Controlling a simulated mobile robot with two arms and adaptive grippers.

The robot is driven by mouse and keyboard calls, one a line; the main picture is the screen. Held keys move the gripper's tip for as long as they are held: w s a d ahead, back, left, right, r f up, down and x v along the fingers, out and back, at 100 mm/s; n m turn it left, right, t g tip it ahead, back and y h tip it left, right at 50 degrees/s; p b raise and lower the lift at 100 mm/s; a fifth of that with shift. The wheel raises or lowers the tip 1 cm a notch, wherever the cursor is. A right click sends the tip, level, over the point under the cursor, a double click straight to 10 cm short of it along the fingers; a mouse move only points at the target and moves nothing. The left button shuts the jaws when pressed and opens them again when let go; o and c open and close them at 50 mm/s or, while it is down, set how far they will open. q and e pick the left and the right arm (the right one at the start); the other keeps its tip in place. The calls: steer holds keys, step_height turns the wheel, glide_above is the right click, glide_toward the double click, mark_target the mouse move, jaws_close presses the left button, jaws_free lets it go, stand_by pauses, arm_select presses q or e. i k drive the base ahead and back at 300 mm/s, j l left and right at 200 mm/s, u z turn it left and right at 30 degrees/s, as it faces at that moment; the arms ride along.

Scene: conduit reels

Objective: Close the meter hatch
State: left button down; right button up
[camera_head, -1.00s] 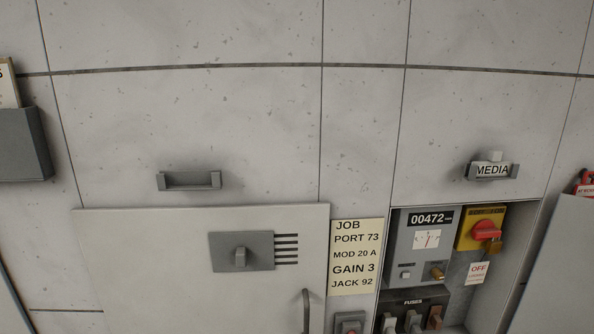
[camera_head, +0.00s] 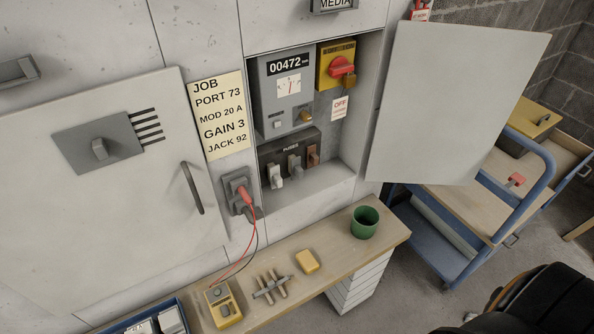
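The meter hatch (camera_head: 452,105) is a plain light-grey door. It stands wide open, swung out to the right of the recessed meter compartment (camera_head: 345,180). Inside the compartment are a grey meter (camera_head: 288,92) reading 00472, a yellow switch box with a red knob (camera_head: 341,67), an OFF tag (camera_head: 339,107) and a fuse block (camera_head: 290,158). No handle or latch shows on the visible face of the hatch. Neither of my grippers is in view.
A wooden shelf (camera_head: 387,237) below holds a green cup (camera_head: 364,222), a yellow block, a small stand and a yellow tester (camera_head: 222,304) wired to a wall socket. A blue trolley (camera_head: 465,205) stands behind and below the hatch. A larger closed panel (camera_head: 110,215) is at left.

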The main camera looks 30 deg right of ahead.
mark_target(450, 91)
steer(key=k+j+z, duration=0.15)
steer(key=z, duration=0.3)
steer(key=k+z, duration=0.4)
steer(key=i+l, duration=0.1)
steer(key=l, duration=0.15)
steer(key=i+l+u, duration=0.1)
steer(key=l, duration=0.2)
